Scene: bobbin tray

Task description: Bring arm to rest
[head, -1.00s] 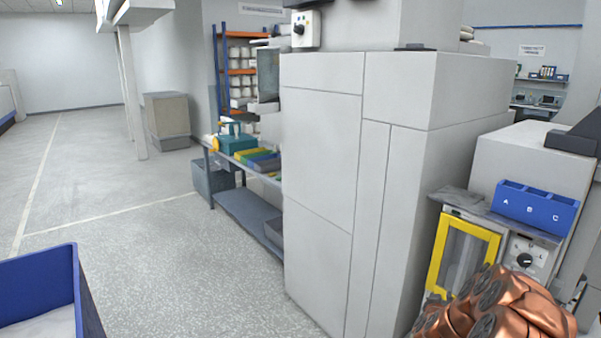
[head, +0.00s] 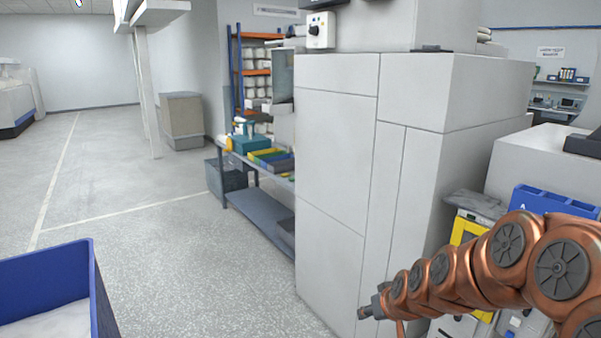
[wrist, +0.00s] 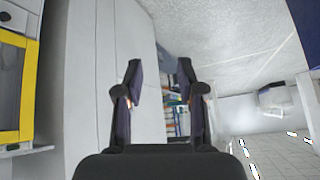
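My gripper (wrist: 159,76) is open in the wrist view, with its two dark fingers apart and nothing between them. In the head view my copper arm reaches from the lower right corner leftward, in front of the tall grey cabinet (head: 335,150). A small dark tip shows at the arm's far end, but the fingers cannot be made out there. The blue tray (head: 545,198) sits on the machine at the right, partly hidden by my arm.
A yellow-framed door (head: 462,232) is partly behind my arm; its frame shows in the wrist view (wrist: 28,90). A blue bin (head: 45,275) stands at the lower left. A workbench (head: 262,212) with coloured bins stands beyond the cabinet. The floor at left is open.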

